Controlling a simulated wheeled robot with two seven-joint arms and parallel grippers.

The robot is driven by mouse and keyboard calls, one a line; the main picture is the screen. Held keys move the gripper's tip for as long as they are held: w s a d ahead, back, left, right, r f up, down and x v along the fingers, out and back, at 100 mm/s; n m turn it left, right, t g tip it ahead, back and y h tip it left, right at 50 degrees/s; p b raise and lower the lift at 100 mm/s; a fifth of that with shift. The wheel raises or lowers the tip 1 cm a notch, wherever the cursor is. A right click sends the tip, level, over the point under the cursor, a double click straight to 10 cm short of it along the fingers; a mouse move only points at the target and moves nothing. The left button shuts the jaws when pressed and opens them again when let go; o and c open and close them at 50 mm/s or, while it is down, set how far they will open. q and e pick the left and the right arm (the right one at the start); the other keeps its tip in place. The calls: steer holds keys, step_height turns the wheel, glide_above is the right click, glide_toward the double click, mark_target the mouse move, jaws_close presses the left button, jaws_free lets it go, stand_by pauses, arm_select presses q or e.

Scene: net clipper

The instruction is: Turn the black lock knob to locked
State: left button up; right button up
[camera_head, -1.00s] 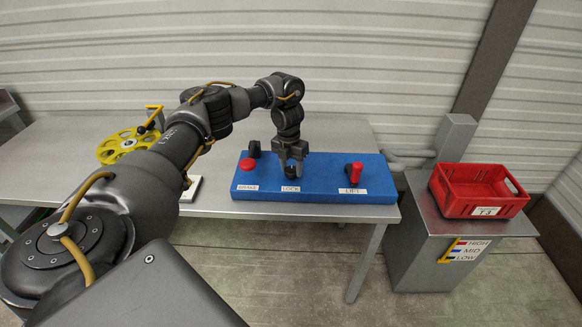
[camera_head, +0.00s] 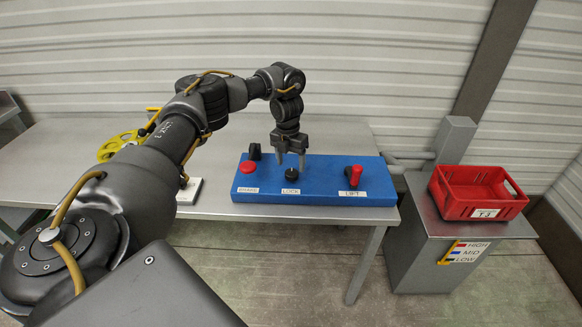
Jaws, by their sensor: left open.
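The black lock knob (camera_head: 291,174) sits on the blue control panel (camera_head: 322,192), above the label LOCK. My left gripper (camera_head: 291,164) points down just above and behind the knob, with its two fingers apart and nothing between them. The knob stands clear of the fingers in the picture; whether a fingertip touches it I cannot tell. The knob's pointer direction is too small to read. My right gripper is not in view.
A red button (camera_head: 248,167) and a black part (camera_head: 254,151) are left of the knob. A red lift lever (camera_head: 354,174) is right. A red crate (camera_head: 478,192) stands on a grey pedestal.

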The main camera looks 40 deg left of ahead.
mark_target(289, 171)
arm_select(q)
step_height(289, 171, up, 7)
steer(key=shift+a+r+p, duration=0.2)
steer(key=shift+p, duration=0.2)
stand_by(0.4)
